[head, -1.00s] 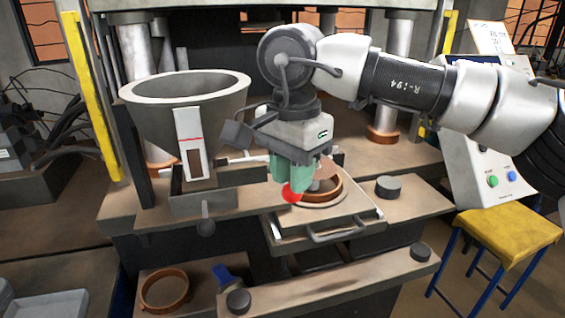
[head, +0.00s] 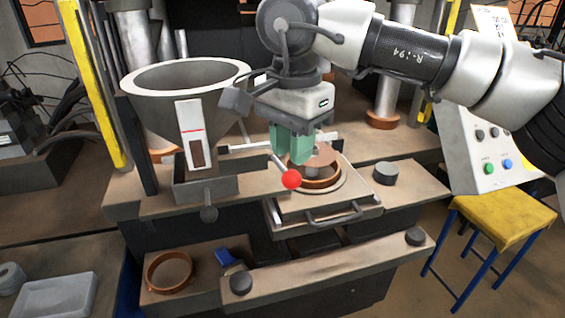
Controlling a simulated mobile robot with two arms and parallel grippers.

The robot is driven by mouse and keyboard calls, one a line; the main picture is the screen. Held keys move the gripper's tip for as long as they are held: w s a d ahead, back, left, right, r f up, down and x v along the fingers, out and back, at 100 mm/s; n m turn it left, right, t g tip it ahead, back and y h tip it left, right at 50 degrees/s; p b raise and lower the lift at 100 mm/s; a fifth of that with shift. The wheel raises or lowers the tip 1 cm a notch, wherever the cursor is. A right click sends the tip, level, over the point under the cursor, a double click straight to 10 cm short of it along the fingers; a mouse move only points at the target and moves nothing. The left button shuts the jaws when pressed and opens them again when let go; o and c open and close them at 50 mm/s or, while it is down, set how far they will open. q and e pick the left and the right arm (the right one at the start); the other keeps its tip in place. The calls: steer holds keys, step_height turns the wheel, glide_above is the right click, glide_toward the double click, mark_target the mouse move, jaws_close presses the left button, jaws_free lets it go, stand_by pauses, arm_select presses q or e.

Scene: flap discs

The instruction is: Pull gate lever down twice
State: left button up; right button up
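The gate lever is a thin rod ending in a red ball knob (head: 291,179), in front of the hopper (head: 185,85) and the ring mould. The rod slopes down toward the viewer from the hopper's gate side. My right gripper (head: 291,157), with green fingers, points down just above and behind the red knob. Its two fingers look apart, with nothing seen between them. The knob stands clear of the fingertips in the picture. My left gripper is not in view.
A drawer-like plate with a handle (head: 335,215) carries a brown ring mould (head: 322,181) right below my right gripper. A dark round knob (head: 387,173) is to its right. A yellow stool (head: 505,217) stands at the right. A brown ring (head: 170,271) lies on the lower shelf.

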mark_target(292, 171)
steer(key=shift+s+d+f+b, duration=0.1)
steer(key=shift+f+b, duration=2.25)
steer(key=shift+f, duration=1.15)
step_height(292, 171, down, 4)
steer(key=shift+r+b, duration=0.2)
steer(key=shift+b, duration=0.95)
steer(key=shift+r, duration=0.1)
step_height(292, 171, up, 3)
steer(key=shift+f+p, duration=0.1)
steer(key=shift+p, duration=1.05)
step_height(292, 171, up, 8)
steer(key=p, duration=0.6)
steer(key=shift+f, duration=0.15)
steer(key=shift+f, duration=0.1)
